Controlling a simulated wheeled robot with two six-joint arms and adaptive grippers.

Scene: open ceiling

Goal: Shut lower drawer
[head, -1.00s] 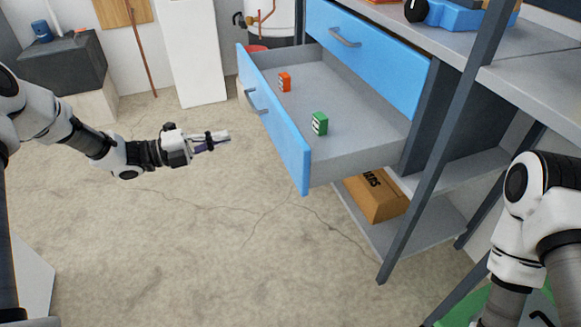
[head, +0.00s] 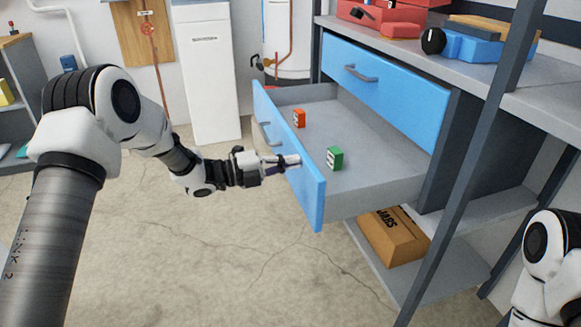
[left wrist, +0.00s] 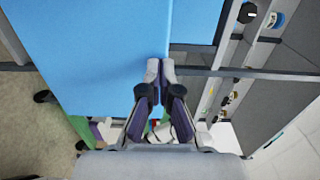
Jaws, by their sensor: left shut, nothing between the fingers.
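The lower drawer (head: 385,193) stands pulled out of the workbench, with an orange box (head: 299,118) and a green box (head: 334,158) inside. Its blue front (head: 310,197) has a grey handle (head: 265,134). My left gripper (head: 292,160) is shut and empty, with its tips at the drawer front, right of the handle. In the left wrist view the closed fingertips (left wrist: 160,66) overlap a blue panel (left wrist: 105,50); I cannot tell whether they touch it. The upper drawer (head: 385,85) is shut. My right arm shows at the lower right, but its gripper is outside the view.
A cardboard box (head: 393,235) lies on the lower shelf (head: 440,278). A dark table leg (head: 462,185) stands right of the drawer. The concrete floor (head: 220,260) before the drawer is clear. Red and blue toolboxes sit on the worktop.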

